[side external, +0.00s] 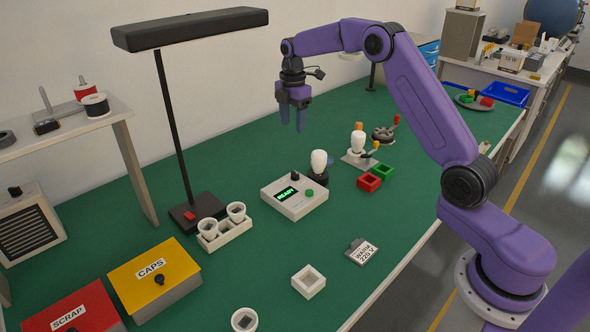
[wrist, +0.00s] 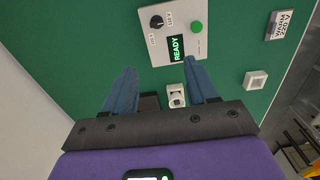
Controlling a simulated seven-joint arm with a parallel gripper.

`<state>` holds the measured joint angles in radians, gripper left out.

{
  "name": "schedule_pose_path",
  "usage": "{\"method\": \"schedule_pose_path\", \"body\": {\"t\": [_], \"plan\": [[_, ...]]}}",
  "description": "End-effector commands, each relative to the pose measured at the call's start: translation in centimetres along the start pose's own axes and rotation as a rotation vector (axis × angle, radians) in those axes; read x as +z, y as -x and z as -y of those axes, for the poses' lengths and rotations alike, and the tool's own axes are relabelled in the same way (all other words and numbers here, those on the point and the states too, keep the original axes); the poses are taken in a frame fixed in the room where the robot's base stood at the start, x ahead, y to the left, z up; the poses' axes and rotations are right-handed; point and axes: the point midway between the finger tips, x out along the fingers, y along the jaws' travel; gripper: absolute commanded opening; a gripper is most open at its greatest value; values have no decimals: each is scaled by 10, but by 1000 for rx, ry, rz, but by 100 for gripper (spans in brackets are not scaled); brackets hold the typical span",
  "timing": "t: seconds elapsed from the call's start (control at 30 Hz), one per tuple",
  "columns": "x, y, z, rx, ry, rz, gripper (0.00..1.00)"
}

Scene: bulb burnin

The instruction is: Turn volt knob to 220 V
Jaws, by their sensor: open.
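The volt knob is a small black dial (wrist: 156,22) on a pale control box (wrist: 140,42), with small voltage labels beside it. Its pointer setting is too small to read surely. In the side view the knob (side external: 295,175) stands at the back of the box (side external: 311,207), by a green-lit READY display (side external: 287,194). A green button (wrist: 195,27) is on the same face. My gripper (side external: 292,125) is open and empty, pointing down high above the bench behind the box. In the wrist view the box lies beyond my fingertips (wrist: 160,66), not touched.
A card (side external: 362,252) reads WARM 220 V. A white bulb (side external: 319,163) stands just behind the box. A two-cup holder (side external: 224,234) and a lamp post (side external: 176,130) stand left of it. The lamp head (side external: 190,28) hangs high. An empty white tray (side external: 308,282) sits in front.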

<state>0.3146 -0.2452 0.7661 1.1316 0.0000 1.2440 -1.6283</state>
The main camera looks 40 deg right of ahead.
Motion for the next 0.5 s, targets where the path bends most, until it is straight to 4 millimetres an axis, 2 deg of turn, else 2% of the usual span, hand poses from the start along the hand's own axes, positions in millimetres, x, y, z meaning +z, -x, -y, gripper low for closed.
{"method": "schedule_pose_path", "body": {"t": [0.1,0.27,0.5], "plan": [[11,-4,-5,0,11,0,57],[13,-14,-5,-3,15,0,57],[13,-54,-4,-5,12,0,57]]}}
